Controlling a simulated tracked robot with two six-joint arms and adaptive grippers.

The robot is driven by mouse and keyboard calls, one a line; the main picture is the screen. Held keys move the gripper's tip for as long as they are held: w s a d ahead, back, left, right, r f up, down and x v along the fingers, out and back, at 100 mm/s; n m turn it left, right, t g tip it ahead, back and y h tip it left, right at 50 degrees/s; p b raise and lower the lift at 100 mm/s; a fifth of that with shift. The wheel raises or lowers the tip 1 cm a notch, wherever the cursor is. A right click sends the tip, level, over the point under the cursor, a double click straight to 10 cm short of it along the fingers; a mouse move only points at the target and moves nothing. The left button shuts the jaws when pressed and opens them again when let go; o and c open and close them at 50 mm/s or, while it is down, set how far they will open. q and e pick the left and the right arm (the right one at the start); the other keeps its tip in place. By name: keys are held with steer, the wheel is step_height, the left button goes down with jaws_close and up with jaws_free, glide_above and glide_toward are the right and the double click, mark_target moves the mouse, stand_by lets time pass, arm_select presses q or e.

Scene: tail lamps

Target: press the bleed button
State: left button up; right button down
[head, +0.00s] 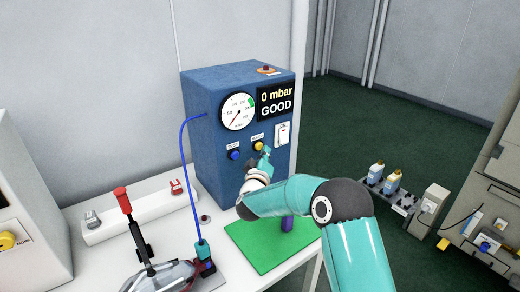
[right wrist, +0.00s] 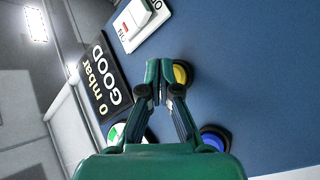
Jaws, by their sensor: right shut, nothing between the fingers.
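The yellow bleed button (head: 258,146) is on the front of the blue test box (head: 210,120), to the right of the blue test button (head: 235,155). My right gripper (head: 266,153) is shut and empty, just in front of the panel by the yellow button. In the right wrist view, the shut fingertips (right wrist: 164,76) are beside the yellow button (right wrist: 181,74) and overlap its edge. I cannot tell whether they touch it. The blue button (right wrist: 214,138) is also clear there. The display reads 0 mbar and GOOD. My left gripper is not in view.
A white switch (head: 282,133) and a round gauge (head: 238,112) are on the panel. A blue hose (head: 184,160) runs from the box to a teal connector (head: 202,250). A green mat (head: 262,250) lies before the box. A red-handled clamp (head: 132,225) stands at left.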

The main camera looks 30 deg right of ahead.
steer(key=shift+s, duration=0.25)
steer(key=s+b, duration=0.1)
steer(key=s, duration=0.4)
steer(key=shift+d+b, duration=0.2)
steer(key=shift+b, duration=0.15)
stand_by(0.7)
